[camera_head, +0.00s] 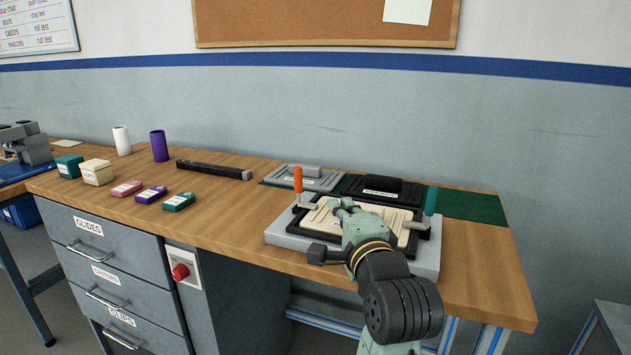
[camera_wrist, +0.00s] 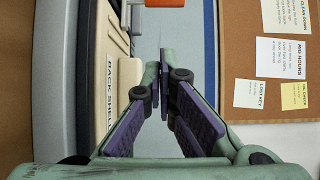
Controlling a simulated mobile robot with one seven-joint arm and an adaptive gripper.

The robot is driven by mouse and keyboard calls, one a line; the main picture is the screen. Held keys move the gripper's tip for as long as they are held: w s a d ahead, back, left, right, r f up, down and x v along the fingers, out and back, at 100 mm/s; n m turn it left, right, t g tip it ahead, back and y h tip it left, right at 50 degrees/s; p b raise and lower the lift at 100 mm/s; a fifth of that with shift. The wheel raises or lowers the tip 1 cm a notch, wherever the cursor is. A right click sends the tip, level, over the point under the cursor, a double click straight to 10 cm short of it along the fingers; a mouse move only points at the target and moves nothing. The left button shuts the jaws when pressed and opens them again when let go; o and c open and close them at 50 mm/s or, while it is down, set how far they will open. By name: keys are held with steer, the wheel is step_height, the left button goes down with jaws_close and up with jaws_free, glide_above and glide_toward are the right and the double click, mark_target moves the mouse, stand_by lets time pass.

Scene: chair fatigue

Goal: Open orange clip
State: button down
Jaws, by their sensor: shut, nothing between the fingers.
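The orange clip (camera_head: 298,179) stands with its handle upright at the left side of the grey fixture (camera_head: 283,241) in the head view. Its orange handle (camera_wrist: 165,3) also shows at the top edge of the wrist view, partly cut off. My gripper (camera_head: 340,204) is over the fixture, to the right of the orange clip and apart from it. In the wrist view my gripper (camera_wrist: 163,76) has its fingertips together with nothing between them. A cream panel marked "BACK SHELL" (camera_wrist: 112,70) lies in the fixture beside the fingers. My arm hides part of the fixture's front.
A teal-handled clip (camera_head: 431,201) stands at the fixture's right side. Behind lie a grey tray (camera_head: 325,183) and a black tray (camera_head: 350,188). A long black bar (camera_head: 213,170) and several small boxes lie to the left. The bench between them and the fixture is clear.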

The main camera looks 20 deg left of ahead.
steer(key=p+x, duration=0.1)
steer(key=x, duration=0.5)
steer(key=a, duration=0.1)
steer(key=w+a, duration=0.1)
steer(key=a, duration=0.1)
steer(key=shift+w+a+p, duration=0.1)
steer(key=shift+a+p, duration=0.05)
steer(key=shift+p, duration=0.2)
steer(key=shift+w+a, duration=0.1)
steer(key=shift+a, duration=0.3)
steer(key=shift+a, duration=0.1)
